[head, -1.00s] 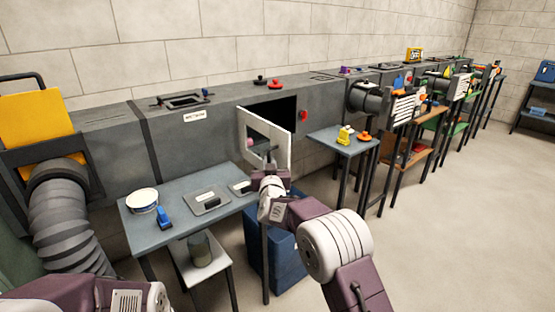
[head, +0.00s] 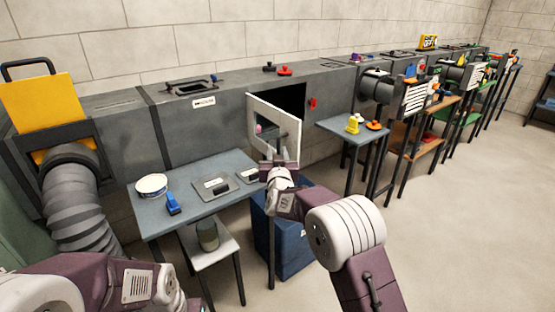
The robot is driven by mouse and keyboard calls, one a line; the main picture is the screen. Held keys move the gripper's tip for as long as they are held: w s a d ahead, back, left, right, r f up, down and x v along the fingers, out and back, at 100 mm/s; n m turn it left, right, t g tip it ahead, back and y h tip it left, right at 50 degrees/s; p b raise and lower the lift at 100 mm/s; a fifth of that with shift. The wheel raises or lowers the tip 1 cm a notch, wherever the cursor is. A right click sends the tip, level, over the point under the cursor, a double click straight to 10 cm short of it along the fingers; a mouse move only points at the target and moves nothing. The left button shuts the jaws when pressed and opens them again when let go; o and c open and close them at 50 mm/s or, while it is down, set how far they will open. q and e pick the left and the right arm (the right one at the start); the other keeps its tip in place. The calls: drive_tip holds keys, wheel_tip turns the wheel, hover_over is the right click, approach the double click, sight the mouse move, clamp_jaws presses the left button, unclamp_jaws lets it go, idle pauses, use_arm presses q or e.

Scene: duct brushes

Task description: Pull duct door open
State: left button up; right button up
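The duct door (head: 289,126), a white frame around a see-through pane, stands swung out from the grey duct (head: 205,132). A dark opening (head: 293,97) shows behind it. My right gripper (head: 279,158) is at the door's lower part, in front of it. Its fingertips are too small and covered to tell whether they grip the door. A pink round thing (head: 259,128) shows by the pane. My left arm shows at the lower left; its gripper is out of view.
A blue-grey table (head: 150,213) stands below the duct with a white tub (head: 152,185), a blue brush (head: 173,203) and a grey tray (head: 214,186). A blue bin (head: 283,247) stands below the door. Floor at the right is clear.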

drive_tip(key=s, duration=0.7)
drive_tip(key=shift+a+p, duration=0.15)
drive_tip(key=shift+p, duration=0.3)
